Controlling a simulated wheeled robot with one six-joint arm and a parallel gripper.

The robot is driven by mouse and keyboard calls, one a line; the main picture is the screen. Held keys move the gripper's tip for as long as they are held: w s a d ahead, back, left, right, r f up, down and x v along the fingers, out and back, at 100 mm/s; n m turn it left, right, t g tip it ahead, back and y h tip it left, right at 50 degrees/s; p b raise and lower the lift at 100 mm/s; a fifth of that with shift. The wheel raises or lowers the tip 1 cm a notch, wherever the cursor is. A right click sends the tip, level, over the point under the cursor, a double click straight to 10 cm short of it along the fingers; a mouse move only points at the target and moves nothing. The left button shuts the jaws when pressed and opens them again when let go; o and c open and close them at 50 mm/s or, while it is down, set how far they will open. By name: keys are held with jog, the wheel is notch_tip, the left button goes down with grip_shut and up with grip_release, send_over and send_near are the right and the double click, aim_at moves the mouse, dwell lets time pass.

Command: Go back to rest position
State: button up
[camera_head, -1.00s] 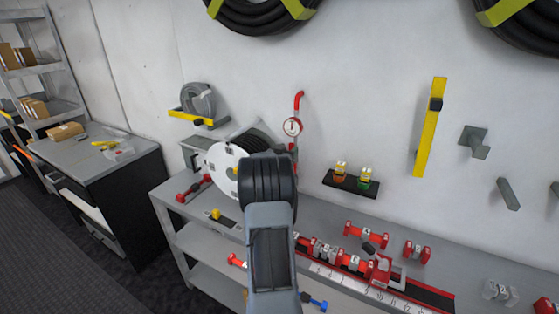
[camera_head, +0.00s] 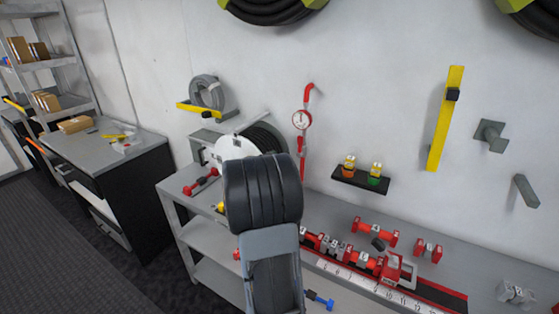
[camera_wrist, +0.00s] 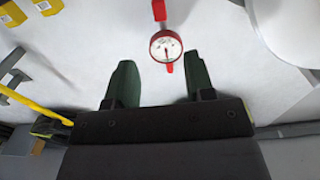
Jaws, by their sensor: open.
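In the wrist view my gripper (camera_wrist: 160,85) shows two green fingers spread apart with nothing between them. Past the fingertips is a round red-rimmed gauge (camera_wrist: 166,46) on the white wall. In the head view my arm rises in front of the shelf bench and hides the gripper. The same gauge (camera_head: 302,120) hangs on the wall just above and right of my arm there, on a red pipe.
A grey bench (camera_head: 190,212) holds red fittings (camera_head: 375,232) and a scale strip (camera_head: 350,277). A reel (camera_head: 232,149) stands behind my arm. A small wall shelf (camera_head: 345,179) carries two bottles. A dark cabinet (camera_head: 135,195) stands left; floor (camera_head: 60,240) is clear there.

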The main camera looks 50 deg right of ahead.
dwell(0.5)
jog(key=w+a+f+n+t+y, duration=0.2)
jog(key=w+a+f+t+y, duration=0.15)
jog(key=w+f+y, duration=0.2)
jog(key=a+f+n+t+y, duration=0.1)
jog(key=a+f+n+y, duration=0.2)
jog(key=a, duration=0.5)
jog(key=a+f+n+t+y, duration=0.1)
jog(key=a+n+y, duration=0.1)
jog(key=a+y, duration=0.45)
jog(key=s+a+r+n+g+y, duration=0.1)
jog(key=s+a+r+n, duration=0.1)
jog(key=a, duration=0.6)
jog(key=s+a+r+n+g+y, duration=0.1)
jog(key=s+a+n, duration=0.3)
jog(key=s+a, duration=0.3)
jog(key=s+a+r+n+g, duration=0.1)
jog(key=s+a+r+n, duration=0.1)
jog(key=s+a, duration=0.3)
jog(key=a+n, duration=0.1)
jog(key=a, duration=0.3)
jog(key=shift+a+r+y, duration=0.2)
jog(key=shift+r+y, duration=0.1)
jog(key=shift+y, duration=0.1)
